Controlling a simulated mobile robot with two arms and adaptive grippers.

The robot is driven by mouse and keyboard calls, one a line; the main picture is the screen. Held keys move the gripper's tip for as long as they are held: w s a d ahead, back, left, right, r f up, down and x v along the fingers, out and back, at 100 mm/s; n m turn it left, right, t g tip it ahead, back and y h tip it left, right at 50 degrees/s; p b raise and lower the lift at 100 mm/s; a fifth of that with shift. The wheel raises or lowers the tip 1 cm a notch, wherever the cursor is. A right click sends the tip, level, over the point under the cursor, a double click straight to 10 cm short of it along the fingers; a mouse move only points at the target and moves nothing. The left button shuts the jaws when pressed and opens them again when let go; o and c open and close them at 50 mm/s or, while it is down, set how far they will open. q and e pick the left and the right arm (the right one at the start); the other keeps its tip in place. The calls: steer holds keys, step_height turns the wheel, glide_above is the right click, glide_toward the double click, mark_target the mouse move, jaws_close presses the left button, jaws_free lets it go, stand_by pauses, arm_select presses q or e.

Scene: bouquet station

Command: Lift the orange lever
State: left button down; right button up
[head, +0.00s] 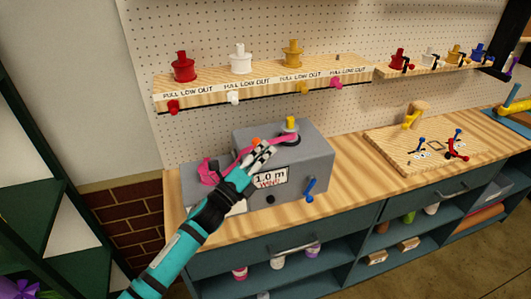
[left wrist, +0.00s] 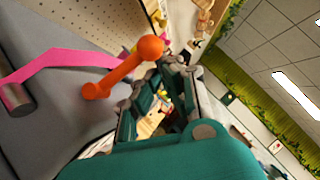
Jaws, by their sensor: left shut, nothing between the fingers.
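The orange lever shows in the left wrist view (left wrist: 125,70) as a short rod with a round ball knob, rising from the grey box (head: 305,158) beside a pink strip. In the head view only its orange knob (head: 256,141) shows clearly, just behind the fingers of my left gripper (head: 263,152). The gripper is shut with nothing held, over the top of the box. The lever lies beside the fingers in the wrist view; whether they touch it, I cannot tell. My right gripper is not in view.
A pink part (head: 209,170) sits at the box's left, a yellow knob (head: 291,124) on its top and a blue lever (head: 310,188) on its front. A shelf (head: 210,90) with coloured knobs hangs behind.

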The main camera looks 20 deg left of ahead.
arm_select(q)
steer(key=shift+w+a+r+b, duration=0.25)
steer(key=shift+w+a+b, duration=0.1)
steer(key=shift+w+b, duration=0.1)
steer(key=shift+w+a+r+b, duration=0.2)
steer(key=shift+w+a+b, duration=0.1)
steer(key=shift+w, duration=0.25)
steer(key=shift+w+a+r, duration=0.1)
stand_by(1.2)
